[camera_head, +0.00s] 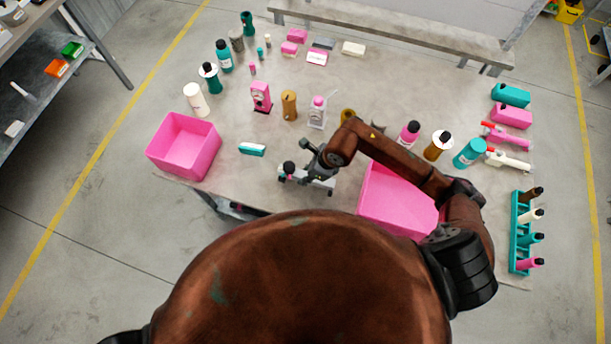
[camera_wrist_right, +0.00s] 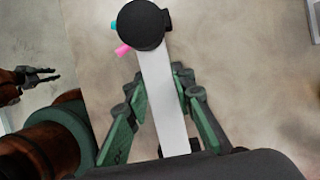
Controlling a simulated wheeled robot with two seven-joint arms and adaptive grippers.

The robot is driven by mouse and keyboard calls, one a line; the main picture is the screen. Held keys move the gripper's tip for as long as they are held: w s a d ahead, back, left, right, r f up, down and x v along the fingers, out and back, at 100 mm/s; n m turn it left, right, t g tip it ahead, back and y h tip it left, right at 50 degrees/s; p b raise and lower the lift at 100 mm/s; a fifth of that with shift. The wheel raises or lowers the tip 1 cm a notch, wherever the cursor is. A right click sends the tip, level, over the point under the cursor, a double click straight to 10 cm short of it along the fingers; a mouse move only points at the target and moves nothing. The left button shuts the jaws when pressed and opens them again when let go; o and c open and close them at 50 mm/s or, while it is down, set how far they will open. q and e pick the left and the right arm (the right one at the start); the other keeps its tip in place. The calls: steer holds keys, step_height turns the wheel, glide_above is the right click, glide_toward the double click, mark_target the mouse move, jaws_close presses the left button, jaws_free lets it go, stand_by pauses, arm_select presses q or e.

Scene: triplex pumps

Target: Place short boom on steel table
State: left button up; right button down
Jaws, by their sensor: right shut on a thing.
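The short boom is a pale, straight bar (camera_head: 318,181) with a dark round knob on one end; it is near the front edge of the steel table (camera_head: 225,170) in the head view. My right gripper (camera_head: 311,163) is shut on it. In the right wrist view the green fingers (camera_wrist_right: 165,112) lie on either side of the pale bar (camera_wrist_right: 164,85), and the black knob (camera_wrist_right: 143,24) is at its far end. I cannot tell whether the boom touches the tabletop. My left gripper (camera_wrist_right: 45,76) shows at the left of the right wrist view, open and empty.
A pink bin (camera_head: 184,146) stands left, another pink bin (camera_head: 392,204) right of the boom under my arm. Bottles and dispensers stand behind; a teal rack (camera_head: 520,232) is far right. Bare tabletop lies around the boom.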

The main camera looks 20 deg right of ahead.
steer(key=shift+f, duration=0.6)
steer(key=c, duration=1.7)
jaws_free()
steer(key=shift+o, duration=0.2)
steer(key=v, duration=1.2)
